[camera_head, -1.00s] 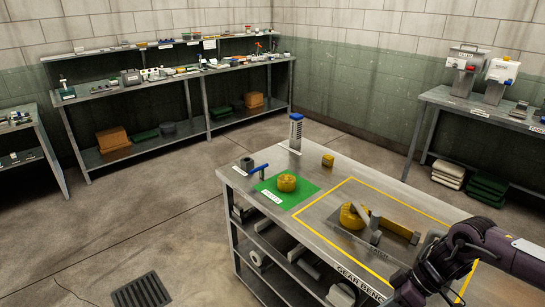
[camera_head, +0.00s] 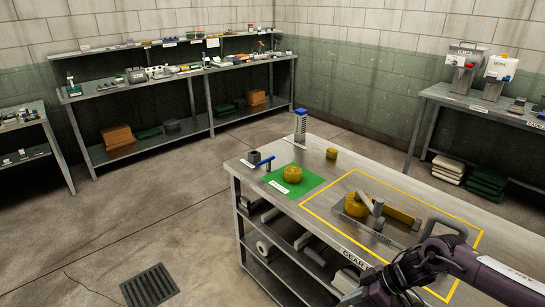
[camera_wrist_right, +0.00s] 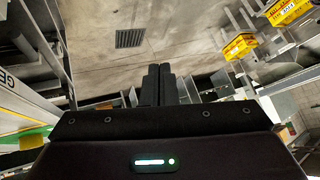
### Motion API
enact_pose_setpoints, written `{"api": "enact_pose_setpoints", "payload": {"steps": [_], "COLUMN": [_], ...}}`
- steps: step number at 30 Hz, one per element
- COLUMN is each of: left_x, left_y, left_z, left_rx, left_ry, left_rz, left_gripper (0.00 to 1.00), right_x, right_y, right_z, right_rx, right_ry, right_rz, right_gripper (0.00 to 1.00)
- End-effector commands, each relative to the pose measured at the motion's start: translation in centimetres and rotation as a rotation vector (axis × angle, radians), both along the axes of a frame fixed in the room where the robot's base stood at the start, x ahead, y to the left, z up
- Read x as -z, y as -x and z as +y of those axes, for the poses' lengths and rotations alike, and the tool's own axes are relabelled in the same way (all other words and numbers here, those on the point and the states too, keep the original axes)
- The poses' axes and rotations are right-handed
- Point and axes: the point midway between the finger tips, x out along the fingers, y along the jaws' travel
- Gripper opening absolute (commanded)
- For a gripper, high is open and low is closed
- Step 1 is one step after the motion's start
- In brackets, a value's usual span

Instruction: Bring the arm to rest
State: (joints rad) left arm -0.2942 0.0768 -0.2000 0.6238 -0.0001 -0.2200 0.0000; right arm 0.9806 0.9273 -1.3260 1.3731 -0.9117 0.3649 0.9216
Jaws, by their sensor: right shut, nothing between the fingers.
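My right arm (camera_head: 435,262) comes in from the lower right of the head view, over the front edge of the gear bench. Its hand is dark and runs off the bottom edge, so the fingertips are hidden there. In the right wrist view the two dark fingers of my right gripper (camera_wrist_right: 160,80) lie together, shut and empty, pointing out over the bare floor. The gripper touches nothing that I can see. My left arm and gripper are not in view.
A floor grate (camera_head: 150,287) lies at the lower left.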

Motion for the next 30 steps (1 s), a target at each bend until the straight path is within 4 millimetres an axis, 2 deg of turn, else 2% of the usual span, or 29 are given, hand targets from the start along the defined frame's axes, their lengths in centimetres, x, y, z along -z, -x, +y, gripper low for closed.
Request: {"api": "enact_pose_setpoints", "payload": {"steps": [5,8,11,14,15,17,18,20,21,23,27,30], "left_x": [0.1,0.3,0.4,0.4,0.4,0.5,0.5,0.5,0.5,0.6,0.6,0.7], "left_y": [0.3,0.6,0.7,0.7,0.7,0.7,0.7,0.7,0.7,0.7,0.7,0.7], "left_z": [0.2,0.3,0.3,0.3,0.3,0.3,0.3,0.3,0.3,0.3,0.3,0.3], "left_rx": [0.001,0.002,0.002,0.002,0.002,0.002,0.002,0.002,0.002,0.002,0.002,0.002], "left_ry": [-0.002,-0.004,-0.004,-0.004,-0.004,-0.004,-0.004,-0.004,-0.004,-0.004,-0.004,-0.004], "left_rz": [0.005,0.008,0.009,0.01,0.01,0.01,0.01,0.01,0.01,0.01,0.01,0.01], "left_gripper": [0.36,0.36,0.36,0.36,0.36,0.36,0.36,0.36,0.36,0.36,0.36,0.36], "right_x": [3.8,7.3,12.3,18.6,21.3,24.9,27.0,30.1,32.0,34.5,39.2,41.4], "right_y": [-2.1,-3.2,-3.4,-1.4,0.1,2.7,4.6,7.9,10.3,14.1,23.7,30.2], "right_z": [3.2,4.8,5.5,4.6,4.0,2.9,2.2,1.1,0.5,-0.3,-1.8,-2.5], "right_rx": [0.041,0.108,0.227,0.371,0.429,0.502,0.544,0.598,0.629,0.669,0.739,0.768], "right_ry": [-0.053,-0.077,-0.074,-0.022,0.01,0.065,0.102,0.159,0.198,0.255,0.388,0.471], "right_rz": [-0.109,-0.181,-0.238,-0.244,-0.231,-0.206,-0.183,-0.143,-0.113,-0.063,0.065,0.152], "right_gripper": [0.0,0.0,0.0,0.0,0.0,0.0,0.0,0.0,0.0,0.0,0.0,0.0]}}
